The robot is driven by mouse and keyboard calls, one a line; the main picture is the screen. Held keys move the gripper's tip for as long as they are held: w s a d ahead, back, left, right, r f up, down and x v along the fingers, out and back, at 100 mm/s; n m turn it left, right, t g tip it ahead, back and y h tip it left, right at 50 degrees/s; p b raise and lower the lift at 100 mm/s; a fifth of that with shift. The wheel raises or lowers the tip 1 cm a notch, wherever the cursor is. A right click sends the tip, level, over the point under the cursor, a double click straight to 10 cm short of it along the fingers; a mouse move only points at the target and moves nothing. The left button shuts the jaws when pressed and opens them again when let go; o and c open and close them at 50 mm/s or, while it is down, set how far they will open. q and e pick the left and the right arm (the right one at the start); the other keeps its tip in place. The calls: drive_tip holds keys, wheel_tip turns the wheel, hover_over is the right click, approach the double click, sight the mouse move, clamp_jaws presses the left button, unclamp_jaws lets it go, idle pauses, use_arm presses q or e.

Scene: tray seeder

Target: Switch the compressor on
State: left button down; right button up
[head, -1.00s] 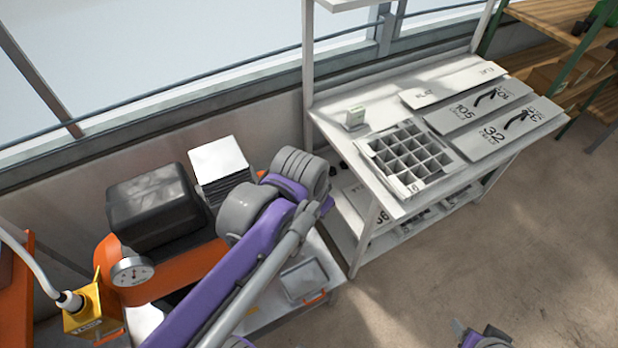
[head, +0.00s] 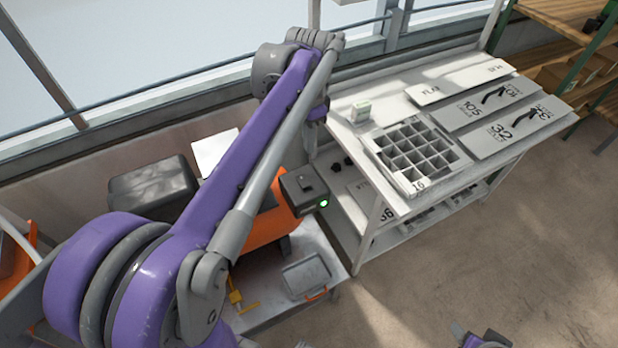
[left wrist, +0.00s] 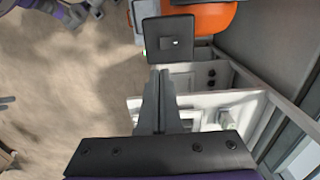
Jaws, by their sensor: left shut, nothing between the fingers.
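The compressor has an orange tank (head: 262,232) and a black motor cover (head: 150,192) at the left of the head view. A black switch box (head: 304,192) with a lit green lamp is at the tank's right end. The box also shows in the left wrist view (left wrist: 157,42), with a small switch on its face. My left gripper (left wrist: 160,74) is shut and empty, its fingertips just short of the box in that view. In the head view my left arm hides much of the compressor. A part of my right arm shows at the bottom edge; its jaws cannot be made out.
A white bench (head: 386,202) at the right holds a seed tray (head: 424,186) and several labelled plates (head: 487,134). The floor at the lower right is clear.

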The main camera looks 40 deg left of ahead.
sight(308, 185)
use_arm(q)
wheel_tip(308, 185, down, 14)
drive_tip(key=shift+b, duration=0.35)
drive_tip(key=shift+d, duration=0.1)
drive_tip(key=shift+d+f, duration=0.1)
drive_tip(key=shift+f, duration=0.2)
drive_tip(key=shift+s+r+y, duration=0.1)
drive_tip(key=shift+s+y, duration=0.05)
drive_tip(key=shift+y, duration=0.15)
drive_tip(key=shift+w+a+r, duration=0.35)
drive_tip(key=shift+w+a, duration=0.1)
drive_tip(key=shift+a, duration=0.25)
